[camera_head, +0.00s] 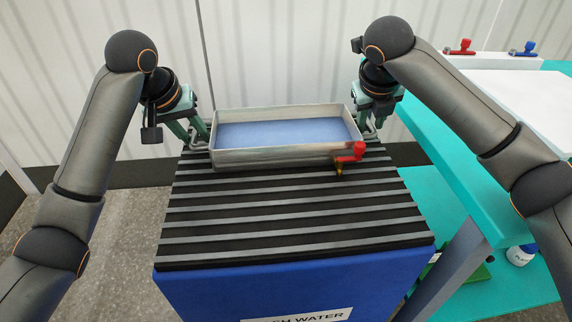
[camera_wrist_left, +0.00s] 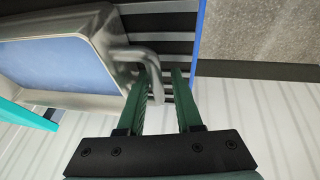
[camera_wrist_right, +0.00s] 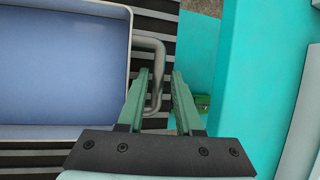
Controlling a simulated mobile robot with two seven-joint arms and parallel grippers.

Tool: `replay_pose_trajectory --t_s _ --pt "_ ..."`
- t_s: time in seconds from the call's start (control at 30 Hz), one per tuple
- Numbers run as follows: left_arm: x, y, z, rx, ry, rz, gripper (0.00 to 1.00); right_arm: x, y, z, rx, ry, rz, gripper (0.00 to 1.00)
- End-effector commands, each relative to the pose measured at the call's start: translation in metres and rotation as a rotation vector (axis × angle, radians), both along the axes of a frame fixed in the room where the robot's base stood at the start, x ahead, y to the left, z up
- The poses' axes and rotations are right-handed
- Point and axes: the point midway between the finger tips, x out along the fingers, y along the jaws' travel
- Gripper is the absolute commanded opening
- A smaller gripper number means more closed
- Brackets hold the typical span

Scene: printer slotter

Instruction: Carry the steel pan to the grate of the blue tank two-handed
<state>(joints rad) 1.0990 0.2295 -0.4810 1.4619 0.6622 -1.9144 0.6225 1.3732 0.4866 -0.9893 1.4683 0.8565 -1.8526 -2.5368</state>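The steel pan (camera_head: 270,158) is a shallow rectangular tray with a blue inside. It appears level on the far part of the black slatted grate (camera_head: 290,228) on top of the blue tank (camera_head: 300,288). A red-handled tap (camera_head: 350,152) sits at its near right corner.
A turquoise bench (camera_head: 450,165) stands close on the right, with a white surface (camera_head: 525,100) and red (camera_head: 461,47) and blue (camera_head: 525,49) clamp-like items. A white bottle (camera_head: 520,255) is on its lower shelf. The near grate is clear. A pale wall is behind.

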Motion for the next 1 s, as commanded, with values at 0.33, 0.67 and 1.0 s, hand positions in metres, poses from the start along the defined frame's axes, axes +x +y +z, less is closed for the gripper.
replay_pose_trajectory --t_s 0.33,0.67,1.0 --pt "0.000 0.000 -0.005 -0.002 -0.001 -0.001 0.47 -0.003 0.006 -0.021 0.005 0.030 0.009 0.47" --pt "-0.015 0.009 0.033 -0.001 -0.011 0.002 0.47 -0.003 0.006 -0.022 0.006 0.029 0.010 0.47" --pt "-0.031 0.014 0.065 -0.003 -0.007 0.001 0.47 -0.003 0.006 -0.022 0.006 0.029 0.010 0.47"
